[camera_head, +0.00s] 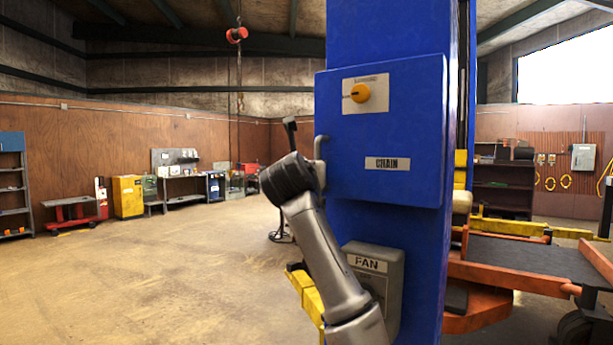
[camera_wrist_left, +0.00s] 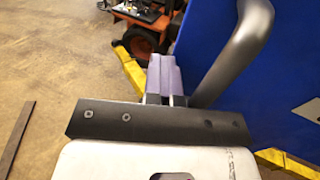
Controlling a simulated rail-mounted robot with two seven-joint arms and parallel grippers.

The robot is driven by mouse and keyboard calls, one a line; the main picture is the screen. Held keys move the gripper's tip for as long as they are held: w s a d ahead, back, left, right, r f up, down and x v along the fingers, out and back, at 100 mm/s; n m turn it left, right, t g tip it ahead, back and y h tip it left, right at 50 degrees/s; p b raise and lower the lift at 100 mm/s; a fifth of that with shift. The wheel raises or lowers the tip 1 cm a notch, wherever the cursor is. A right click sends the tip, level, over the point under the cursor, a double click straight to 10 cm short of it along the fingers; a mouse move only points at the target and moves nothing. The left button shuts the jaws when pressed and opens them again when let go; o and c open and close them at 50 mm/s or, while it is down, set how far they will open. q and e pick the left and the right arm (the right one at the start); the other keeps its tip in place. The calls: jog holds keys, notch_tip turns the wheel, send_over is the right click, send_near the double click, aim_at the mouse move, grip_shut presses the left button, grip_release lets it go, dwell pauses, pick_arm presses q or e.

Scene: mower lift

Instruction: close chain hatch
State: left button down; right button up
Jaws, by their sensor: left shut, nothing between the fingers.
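The blue chain hatch (camera_head: 385,195) with its "CHAIN" label is on the blue lift post in the head view. I cannot tell whether the hatch sits fully flush. In the left wrist view, the shut, empty fingers (camera_wrist_left: 164,75) are left of the curved dark handle (camera_wrist_left: 243,45). Whether they touch it is unclear. The blue hatch panel (camera_wrist_left: 285,75) lies to the right.
A grey "FAN" box (camera_head: 385,285) sits on the post below the hatch, behind my forearm. Yellow lift arms (camera_head: 307,293) and an orange mower (camera_head: 485,270) are near the post. The floor (camera_head: 160,270) on the left is open.

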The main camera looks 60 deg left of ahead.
pick_arm(q)
jog(key=shift+w+a+f, duration=0.1)
jog(key=shift+w+f, duration=0.25)
jog(key=shift+f, duration=0.1)
jog(key=s+d+b, duration=0.4)
jog(key=s+d, duration=0.3)
jog(key=s, duration=0.6)
jog(key=shift+r, duration=0.45)
